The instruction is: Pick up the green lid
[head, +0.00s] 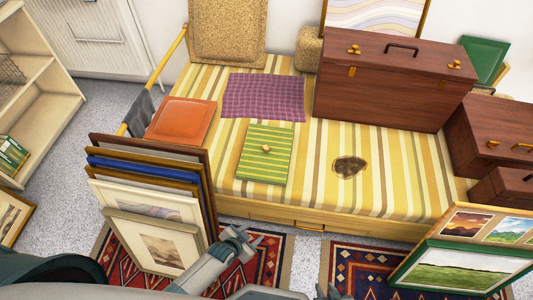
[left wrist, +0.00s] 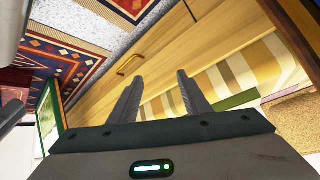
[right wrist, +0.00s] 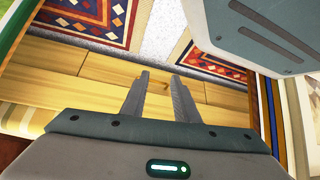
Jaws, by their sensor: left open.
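The green lid (head: 265,168) is a flat green panel with yellow stripes and a small round knob in its middle. It lies on the striped daybed cover in the head view. A green strip (left wrist: 237,99) in the left wrist view may be its edge. My left gripper (head: 250,240) is open and empty, in front of the daybed and below the lid in the picture; its fingers (left wrist: 157,88) stand apart. My right gripper (right wrist: 160,85) is open and empty too, its fingers apart before the wooden daybed front. Only its tips show at the head view's bottom edge.
Framed prints (head: 150,215) lean in a stack left of my left gripper. More frames (head: 465,270) stand at the right. A purple cloth (head: 263,97), an orange cushion (head: 180,121), a dark patch (head: 349,167) and a brown case (head: 390,90) surround the lid on the daybed.

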